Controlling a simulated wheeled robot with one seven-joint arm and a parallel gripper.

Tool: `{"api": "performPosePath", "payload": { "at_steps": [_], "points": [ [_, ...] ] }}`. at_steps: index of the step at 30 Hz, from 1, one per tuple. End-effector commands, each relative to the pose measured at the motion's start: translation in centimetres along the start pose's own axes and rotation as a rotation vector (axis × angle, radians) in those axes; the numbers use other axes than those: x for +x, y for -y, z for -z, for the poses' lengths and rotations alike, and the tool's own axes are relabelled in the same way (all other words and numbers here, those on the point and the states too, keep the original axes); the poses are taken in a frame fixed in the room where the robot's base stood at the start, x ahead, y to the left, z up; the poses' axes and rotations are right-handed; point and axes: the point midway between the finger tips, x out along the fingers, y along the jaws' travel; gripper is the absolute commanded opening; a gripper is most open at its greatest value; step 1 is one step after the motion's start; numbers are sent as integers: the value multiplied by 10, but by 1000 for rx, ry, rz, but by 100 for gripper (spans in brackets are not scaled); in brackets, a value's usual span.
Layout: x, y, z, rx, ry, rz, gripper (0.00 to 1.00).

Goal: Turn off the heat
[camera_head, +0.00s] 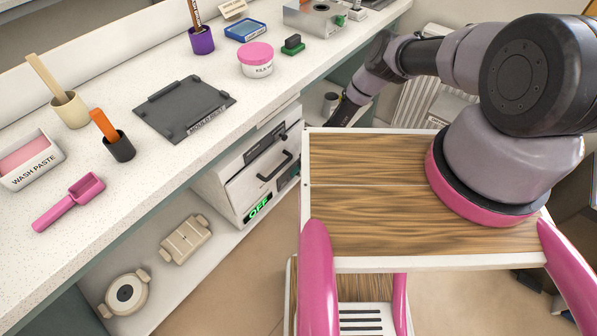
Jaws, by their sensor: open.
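The kiln (240,182) is a white and grey box on the shelf under the counter, seen at a slant. Its front has a dark panel (264,148) near the top and a black bar handle (276,166). The kiln's door looks closed. My arm reaches over from the right and bends down. My gripper (343,112), dark and small in view, is open at its end, to the right of the kiln and apart from it. Its fingertips are hard to make out.
The speckled counter (110,180) holds a dark mold board (184,108), pink scoop (70,201), wash paste tub (28,161), tool cups and a pink-lidded jar (256,59). Pale molds (186,240) lie on the lower shelf. Floor is clear before the kiln.

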Motion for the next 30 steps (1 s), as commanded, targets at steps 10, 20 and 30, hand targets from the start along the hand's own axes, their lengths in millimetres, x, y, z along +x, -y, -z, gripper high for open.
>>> {"api": "performPosePath", "payload": {
  "at_steps": [10, 20, 30],
  "points": [
    [10, 0, 0, 0, 0, 0, 62],
    [10, 0, 0, 0, 0, -1, 0],
    [14, 10, -5, -52, -12, -92, 0]
  ]
}}
